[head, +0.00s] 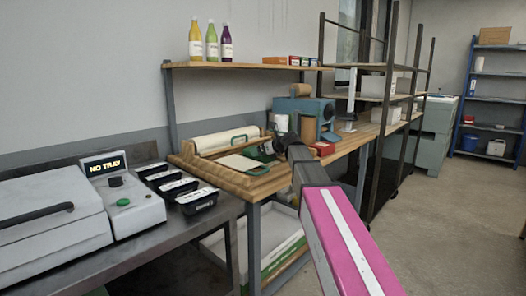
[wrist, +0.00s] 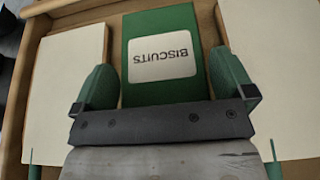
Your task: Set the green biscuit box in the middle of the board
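The green biscuit box (wrist: 138,88) lies below my wrist, its pale label reading BISCUITS upside down in the wrist view. My gripper (wrist: 162,66) has one green-padded finger on each side of the box. The near end of the box is hidden by the gripper's dark crossbar. Cream-topped flat pieces with wooden edges lie left (wrist: 62,85) and right (wrist: 275,75) of the box; I cannot tell which is the board. In the head view my arm partly covers this spot.
The wooden bench (head: 262,188) carries a paper roll (head: 225,141) and a teal machine (head: 318,112). A shelf (head: 235,65) with several bottles hangs over its back. A grey machine (head: 135,207) and black trays (head: 195,200) stand on the left counter. Floor to the right is clear.

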